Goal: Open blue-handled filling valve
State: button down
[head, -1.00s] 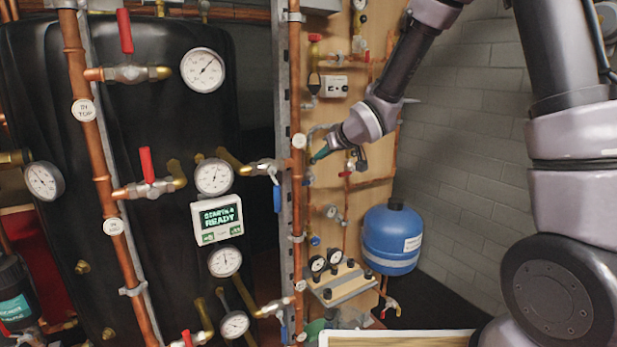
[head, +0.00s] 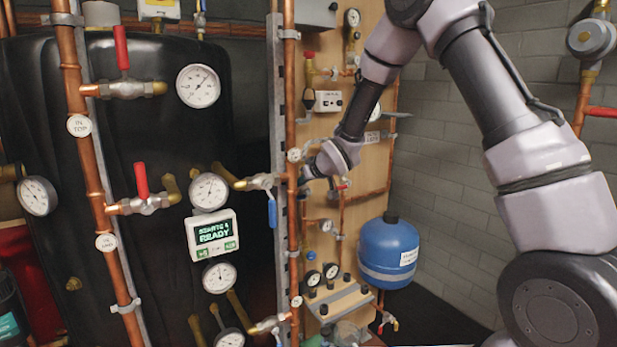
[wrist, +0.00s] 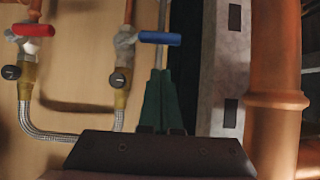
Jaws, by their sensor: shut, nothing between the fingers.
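In the wrist view, a valve with a blue handle (wrist: 160,38) sits on a pipe on the wooden board. The handle lies crosswise, pointing right from the valve body. My gripper's dark green fingers (wrist: 164,78) are shut and empty, with their tips just below the handle in the picture. I cannot tell whether they touch it. In the head view, my gripper (head: 305,178) is at the left edge of the board; its fingertips are hard to make out there, and I cannot make out this valve.
A red-handled valve (wrist: 33,29) is left of the blue one, with a braided hose (wrist: 70,135) looping between them. A copper pipe (wrist: 275,95) and a grey perforated rail (wrist: 228,70) are close on the right. A blue vessel (head: 388,252) hangs lower right on the board.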

aim_at(301, 196)
jog(key=shift+w+a+f, duration=0.1)
jog(key=shift+w+f, duration=0.05)
jog(key=shift+f, duration=1.5)
